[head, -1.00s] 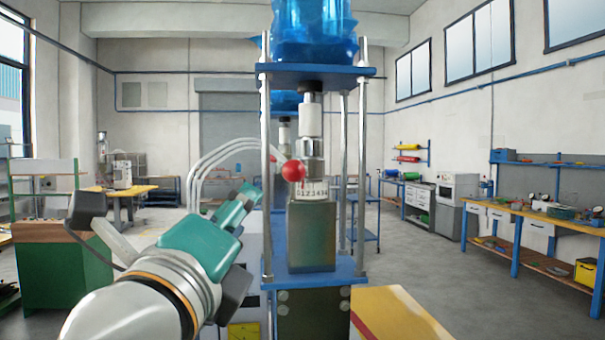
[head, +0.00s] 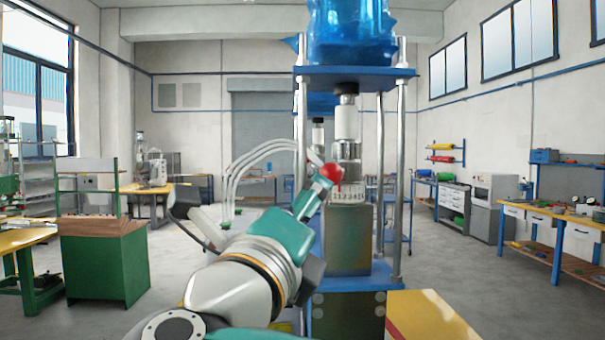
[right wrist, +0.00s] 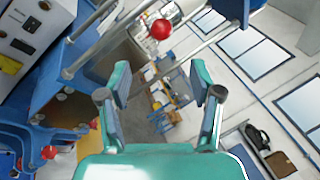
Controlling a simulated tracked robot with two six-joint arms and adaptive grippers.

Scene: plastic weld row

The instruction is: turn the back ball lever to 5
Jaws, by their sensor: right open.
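The red ball (head: 327,176) of a lever is at the left of a white numbered dial (head: 349,191) on the nearer press; the numbers are too small to read now. My right gripper (head: 318,192) reaches up to it from the lower left, and its teal finger overlaps the ball in the head view. In the right wrist view my right gripper (right wrist: 160,78) is open and empty, with a red ball (right wrist: 160,29) above and beyond the fingertips. Another red ball (right wrist: 48,152) shows at the lower left there. My left gripper is not in view.
The press has steel posts (head: 401,150), a blue upper plate (head: 355,78) and a grey block (head: 348,240) under the dial. A yellow-topped box (head: 430,318) stands at the front right. A green bench (head: 105,262) is at the left, with open floor between.

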